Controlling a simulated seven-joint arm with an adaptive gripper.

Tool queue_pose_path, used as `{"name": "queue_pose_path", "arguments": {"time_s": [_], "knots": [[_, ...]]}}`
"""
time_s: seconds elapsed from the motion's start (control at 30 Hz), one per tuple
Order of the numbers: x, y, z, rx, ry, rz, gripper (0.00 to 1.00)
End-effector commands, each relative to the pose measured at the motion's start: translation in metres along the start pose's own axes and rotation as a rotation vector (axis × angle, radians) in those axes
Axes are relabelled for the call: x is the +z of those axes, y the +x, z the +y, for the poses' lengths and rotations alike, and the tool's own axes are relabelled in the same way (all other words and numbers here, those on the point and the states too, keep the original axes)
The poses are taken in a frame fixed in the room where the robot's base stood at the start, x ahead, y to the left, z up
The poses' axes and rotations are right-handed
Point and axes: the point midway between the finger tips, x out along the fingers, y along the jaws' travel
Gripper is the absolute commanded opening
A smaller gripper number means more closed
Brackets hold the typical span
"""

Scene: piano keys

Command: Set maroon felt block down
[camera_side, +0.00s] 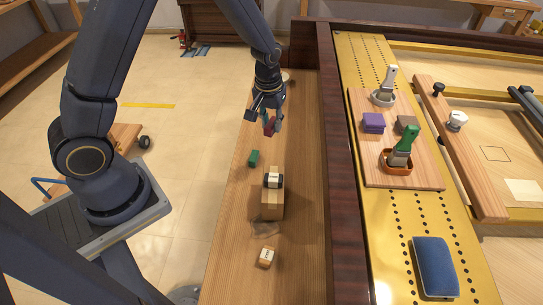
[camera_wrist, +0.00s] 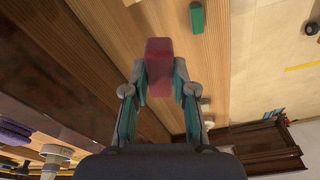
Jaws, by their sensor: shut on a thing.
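The maroon felt block (camera_wrist: 159,60) sits between the fingers of my gripper (camera_wrist: 160,92) in the wrist view, and the fingers are shut on it. In the side view my gripper (camera_side: 268,118) hangs over the far part of the wooden bench strip (camera_side: 300,180), left of the dark wooden rail. The maroon block (camera_side: 269,128) shows there only as a small patch, partly hidden by the fingers. It appears to be above the wood, but I cannot tell the exact height.
A green block (camera_side: 254,158) lies on the strip, nearer than my gripper. The dark rail (camera_side: 345,200) borders the strip on the right.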

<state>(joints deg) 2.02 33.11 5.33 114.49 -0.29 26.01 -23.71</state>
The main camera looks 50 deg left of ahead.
Motion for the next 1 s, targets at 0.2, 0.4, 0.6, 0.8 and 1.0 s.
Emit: {"name": "queue_pose_path", "arguments": {"time_s": [0.2, 0.4, 0.6, 0.8, 1.0], "knots": [[0.029, -0.058, 0.011, 0.042, 0.343, -0.002, 0.08], [0.04, -0.056, 0.007, 0.055, 0.455, -0.003, 0.08], [0.03, -0.057, 0.012, 0.056, 0.471, -0.001, 0.08], [-0.009, -0.011, 0.022, 0.059, 0.502, -0.013, 0.08], [-0.017, 0.073, 0.008, 0.057, 0.489, -0.013, 0.08]]}}
